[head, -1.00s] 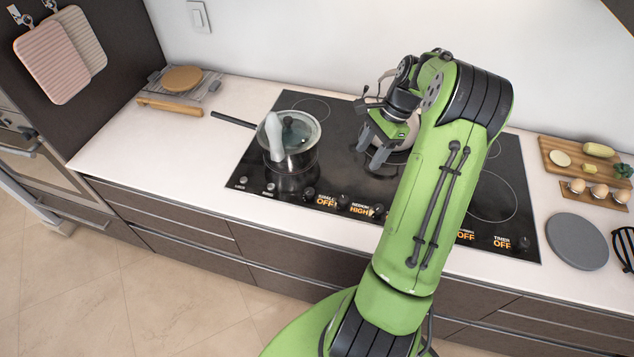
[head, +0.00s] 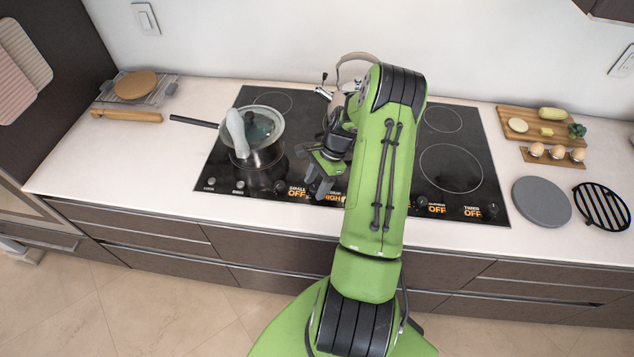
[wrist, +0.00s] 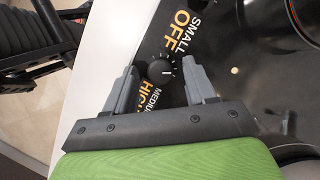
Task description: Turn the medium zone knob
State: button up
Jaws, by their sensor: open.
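A round black knob (wrist: 160,70) with a white pointer mark sits on the black cooktop between the "SMALL OFF" label and the "MEDIUM HIGH" label (wrist: 148,93). I cannot tell from the layout alone which label it belongs to. My gripper (wrist: 162,74) is open, with one grey finger on each side of this knob in the wrist view. I see no clear contact, and its height over the panel is hard to judge. In the head view my gripper (head: 319,187) is over the front control strip, hiding the knob and part of the "MEDIUM HIGH" label.
A lidded pot (head: 262,150) with a long handle stands on the cooktop left of my gripper. A kettle (head: 357,68) is behind my arm. A grey round plate (head: 541,202), a black trivet (head: 602,207) and a food board (head: 540,126) lie at the right.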

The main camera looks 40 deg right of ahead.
grip_shut()
dwell(0.3)
